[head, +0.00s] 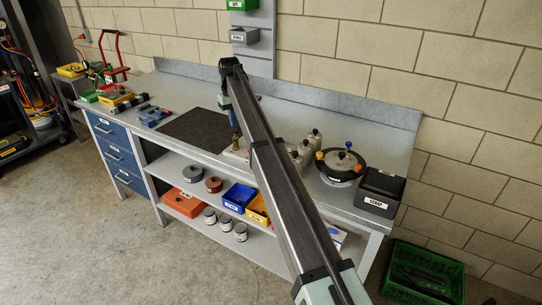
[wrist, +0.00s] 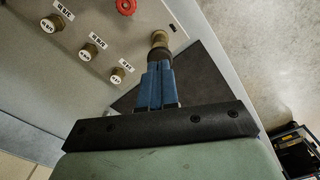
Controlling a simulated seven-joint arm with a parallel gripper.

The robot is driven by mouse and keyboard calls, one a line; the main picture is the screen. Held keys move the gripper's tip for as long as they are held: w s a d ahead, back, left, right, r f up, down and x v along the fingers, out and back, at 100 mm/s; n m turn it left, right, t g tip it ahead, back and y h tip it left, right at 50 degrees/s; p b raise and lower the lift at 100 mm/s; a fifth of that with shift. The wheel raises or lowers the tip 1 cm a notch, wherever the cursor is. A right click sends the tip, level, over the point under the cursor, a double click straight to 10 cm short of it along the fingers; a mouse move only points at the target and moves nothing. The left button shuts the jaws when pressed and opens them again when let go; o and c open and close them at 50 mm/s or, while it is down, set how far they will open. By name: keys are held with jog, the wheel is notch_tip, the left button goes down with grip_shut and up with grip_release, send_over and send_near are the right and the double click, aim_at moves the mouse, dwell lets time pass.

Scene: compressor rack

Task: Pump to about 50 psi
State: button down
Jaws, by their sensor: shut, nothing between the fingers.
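In the wrist view a beige panel (wrist: 90,85) carries several brass, white-faced knobs or ports in a slanted row, such as the middle one (wrist: 88,52), each beside a small label I cannot read reliably. A red knob (wrist: 126,6) sits at the top edge. A brass fitting (wrist: 159,42) stands at the panel's right edge. My gripper (wrist: 160,64) has its blue fingers together and empty, with the tips right by this fitting; I cannot tell if they touch it. In the head view my gripper (head: 233,117) is over the bench, and my arm hides most of the panel. No pressure reading is visible.
The grey bench (head: 390,135) holds a dark mat (head: 195,130), a round pot-like vessel (head: 340,163) with coloured knobs and a black bin (head: 380,192) at right. Blue (head: 238,197) and other bins stand on the shelf below. A green crate (head: 425,272) is on the floor.

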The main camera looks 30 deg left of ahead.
aim_at(234, 129)
jog(key=shift+f, duration=0.2)
jog(key=shift+f, duration=1.75)
jog(key=shift+r, duration=1.95)
jog(key=shift+f, duration=0.25)
jog(key=shift+f, duration=1.65)
jog(key=shift+r, duration=1.85)
jog(key=shift+f, duration=0.3)
